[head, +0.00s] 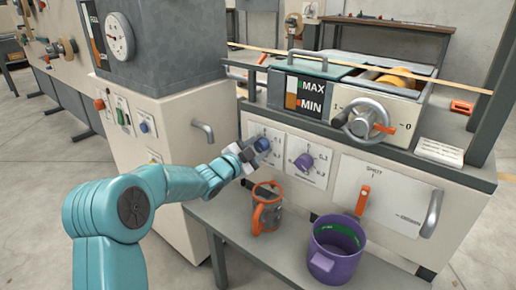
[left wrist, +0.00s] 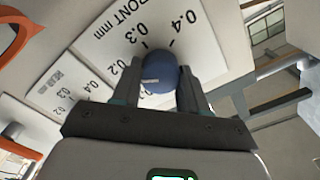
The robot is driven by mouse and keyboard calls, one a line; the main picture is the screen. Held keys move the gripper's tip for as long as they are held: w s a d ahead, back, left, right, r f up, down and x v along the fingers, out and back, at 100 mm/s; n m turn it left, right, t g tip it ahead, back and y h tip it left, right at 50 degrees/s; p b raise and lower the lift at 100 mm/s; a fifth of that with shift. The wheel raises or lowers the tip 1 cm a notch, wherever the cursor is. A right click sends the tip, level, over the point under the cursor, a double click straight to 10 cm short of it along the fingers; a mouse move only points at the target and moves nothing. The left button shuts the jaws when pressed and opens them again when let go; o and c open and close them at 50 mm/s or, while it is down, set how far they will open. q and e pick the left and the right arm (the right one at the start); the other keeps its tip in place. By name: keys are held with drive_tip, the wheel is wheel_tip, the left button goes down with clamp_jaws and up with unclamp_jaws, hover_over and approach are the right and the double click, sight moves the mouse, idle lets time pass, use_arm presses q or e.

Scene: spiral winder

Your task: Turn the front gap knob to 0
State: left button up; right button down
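The front gap knob (left wrist: 159,72) is round and blue, on a white dial plate (left wrist: 113,47) marked "FRONT mm", with 0.2, 0.3 and 0.4 visible. A small pale mark shows on the knob; I cannot tell which number it points to. In the head view the knob (head: 262,145) sits on the machine's front panel, left of a purple knob (head: 304,162). My left gripper (head: 246,156) is at the knob. In the left wrist view its fingers (left wrist: 158,84) stand on both sides of the knob and appear to touch it. My right gripper is out of view.
An orange lantern-like object (head: 267,209) and a purple mug (head: 336,247) stand on the shelf below the panel. An orange lever (head: 363,200) and a grey handle (head: 432,213) are to the right. A grey bent handle (head: 203,130) juts from the left cabinet.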

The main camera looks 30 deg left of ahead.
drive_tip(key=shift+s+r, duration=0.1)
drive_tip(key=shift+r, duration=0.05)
